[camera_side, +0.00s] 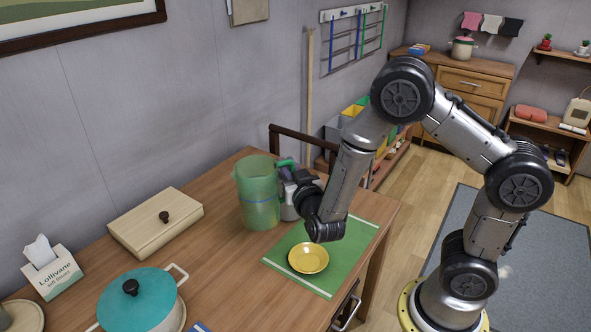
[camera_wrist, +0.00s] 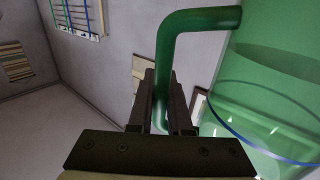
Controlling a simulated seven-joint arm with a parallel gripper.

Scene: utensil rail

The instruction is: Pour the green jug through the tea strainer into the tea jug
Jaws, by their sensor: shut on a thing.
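The green jug (camera_side: 258,200), see-through with a blue ring around it, stands upright at the back of the wooden table; I cannot tell whether its base touches the wood. In the wrist view its green handle (camera_wrist: 205,20) runs down between my fingers, and its wall (camera_wrist: 270,85) fills the right side. My gripper (camera_wrist: 160,115) is shut on this handle; in the side view the fingers are mostly hidden. A grey, rounded thing (camera_side: 289,208) shows just right of the jug, partly hidden; I cannot tell whether it is the tea jug. I cannot make out the tea strainer.
A yellow dish (camera_side: 308,258) lies on a green mat (camera_side: 349,242) in front of my wrist. A wooden box (camera_side: 150,228), a tissue box (camera_side: 52,275) and a teal pot (camera_side: 138,305) stand to the left. Bare table (camera_side: 215,270) lies between pot and mat.

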